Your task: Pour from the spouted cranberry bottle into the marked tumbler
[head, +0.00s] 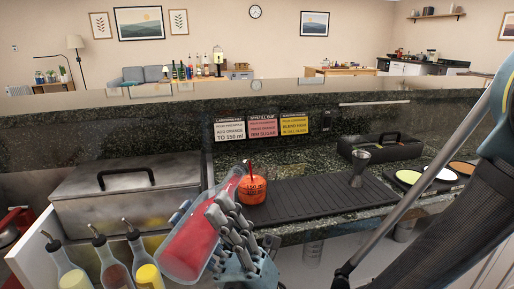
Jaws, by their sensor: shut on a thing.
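The cranberry bottle (192,243) is a clear bottle with red liquid inside. It is tilted, its upper end leaning up and right toward the marked tumbler. My gripper (226,222) is shut on it, with its fingers on the bottle's right side. The spout is hard to make out.
Several spouted bottles (110,268) stand at the lower left, before a metal lidded box (125,197). A jigger (360,165) stands on the mat's far right part. A black caddy (381,150) and round coloured dishes (440,171) are at the right. Three cards (262,127) stand behind.

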